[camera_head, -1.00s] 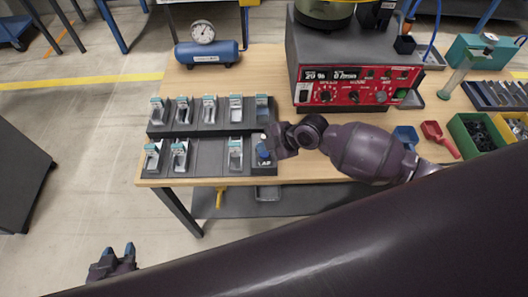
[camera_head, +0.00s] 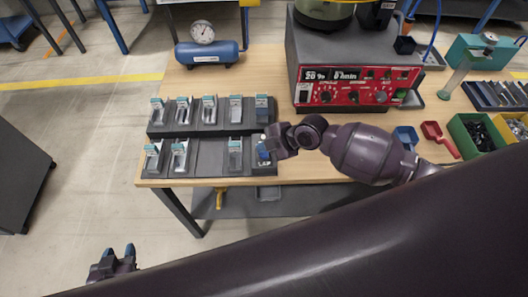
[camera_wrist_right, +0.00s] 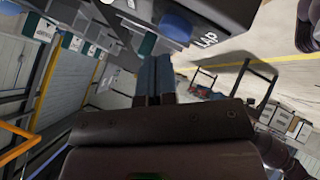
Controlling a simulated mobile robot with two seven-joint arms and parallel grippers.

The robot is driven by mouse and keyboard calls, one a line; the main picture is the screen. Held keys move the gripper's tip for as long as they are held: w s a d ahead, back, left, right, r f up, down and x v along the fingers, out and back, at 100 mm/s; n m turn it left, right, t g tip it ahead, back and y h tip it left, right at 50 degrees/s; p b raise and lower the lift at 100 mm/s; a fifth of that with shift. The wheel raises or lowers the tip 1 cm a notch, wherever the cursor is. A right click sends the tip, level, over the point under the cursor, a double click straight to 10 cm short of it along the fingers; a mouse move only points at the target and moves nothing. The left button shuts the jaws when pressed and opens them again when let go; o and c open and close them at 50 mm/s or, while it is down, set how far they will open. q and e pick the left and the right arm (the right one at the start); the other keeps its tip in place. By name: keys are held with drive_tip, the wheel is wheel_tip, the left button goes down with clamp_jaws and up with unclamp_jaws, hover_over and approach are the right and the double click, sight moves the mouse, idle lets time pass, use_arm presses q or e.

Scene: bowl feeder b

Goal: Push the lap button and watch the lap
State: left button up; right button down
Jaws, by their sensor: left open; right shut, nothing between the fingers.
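The lap button is a blue round cap on a dark box marked "Lap". In the head view the button (camera_head: 263,150) is at the front right corner of the dark racks. In the right wrist view the blue cap (camera_wrist_right: 175,27) is near the top, with white lettering beside it. My right gripper (camera_head: 270,142) is right beside the button. In the right wrist view its blue fingertips (camera_wrist_right: 155,62) are together and empty, just below the cap; I cannot tell whether they touch it. My left gripper (camera_head: 118,250) is open and empty over the floor, at lower left.
The dark racks (camera_head: 207,160) hold several small pale units in two rows. A red-fronted control box (camera_head: 345,95) stands behind my right arm. A blue tank with a gauge (camera_head: 207,52) is at the back left. Bins (camera_head: 470,145) stand at the right.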

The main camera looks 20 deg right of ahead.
sight(264, 155)
drive_tip(key=shift+f, duration=0.15)
idle(0.5)
drive_tip(key=shift+f+b, duration=0.3)
drive_tip(key=shift+b, duration=0.1)
drive_tip(key=shift+f+b, duration=0.35)
drive_tip(key=shift+f, duration=0.05)
idle(0.7)
drive_tip(key=shift+r, duration=0.1)
idle(0.3)
drive_tip(key=shift+r+p, duration=0.6)
drive_tip(key=shift+r, duration=0.15)
drive_tip(key=shift+r, duration=0.1)
drive_tip(key=shift+r+p, duration=0.5)
drive_tip(key=shift+r, duration=0.1)
wheel_tip(264, 155, up, 4)
drive_tip(key=p, duration=0.3)
drive_tip(key=shift+f, duration=0.15)
